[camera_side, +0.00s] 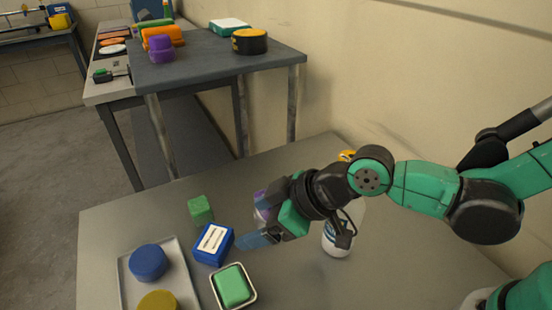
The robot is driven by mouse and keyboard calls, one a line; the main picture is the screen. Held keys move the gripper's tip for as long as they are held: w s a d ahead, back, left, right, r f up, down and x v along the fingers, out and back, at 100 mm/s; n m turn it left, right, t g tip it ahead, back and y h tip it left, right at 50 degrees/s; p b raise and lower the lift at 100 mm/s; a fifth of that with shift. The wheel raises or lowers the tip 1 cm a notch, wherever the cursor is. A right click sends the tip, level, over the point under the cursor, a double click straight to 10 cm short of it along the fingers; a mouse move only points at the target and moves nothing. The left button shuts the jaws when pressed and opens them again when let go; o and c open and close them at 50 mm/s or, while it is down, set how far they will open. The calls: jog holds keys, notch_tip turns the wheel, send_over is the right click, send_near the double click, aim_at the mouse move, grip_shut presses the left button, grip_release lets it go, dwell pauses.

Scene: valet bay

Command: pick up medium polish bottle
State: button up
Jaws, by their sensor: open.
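My gripper (277,214) is low over the near table, pointing left and down, and its jaws are open. A purple and white object (261,204), possibly a bottle, stands right at its tip and is partly hidden by it; I cannot tell whether they touch. A white bottle with a blue label (336,241) stands to the right, behind a dark part of my wrist that hides its upper part. I cannot read either label, so I cannot tell which one is the medium polish.
Left of the gripper are a blue box with a white label (213,243), a green block (200,209), a green sponge in a tray (232,287) and a grey tray (183,267) with round blue and yellow pads. A yellow item (347,155) is behind my arm. A taller table (200,62) stands behind.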

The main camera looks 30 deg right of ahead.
notch_tip(320, 180, up, 13)
jog(key=m+g+y, duration=0.2)
jog(key=m+g, duration=0.1)
jog(key=m, duration=1.9)
send_over(343, 221)
jog(key=w+d, duration=0.2)
jog(key=d, duration=0.1)
jog(key=shift+w+r, duration=0.2)
jog(key=s+d+r+m+t+y, duration=0.2)
jog(key=s+d+r+m+y, duration=0.15)
jog(key=m, duration=0.65)
jog(key=shift+n+g, duration=0.3)
jog(key=shift+w+a+f, duration=0.45)
jog(key=shift+a+f, duration=0.3)
jog(key=shift+f, duration=1.65)
jog(key=shift+w+a+f, duration=0.5)
jog(key=shift+a+f, duration=0.2)
jog(key=shift+f, duration=1.7)
jog(key=shift+w+a+f, duration=0.45)
jog(key=shift+a+f, duration=0.3)
jog(key=shift+f, duration=1.65)
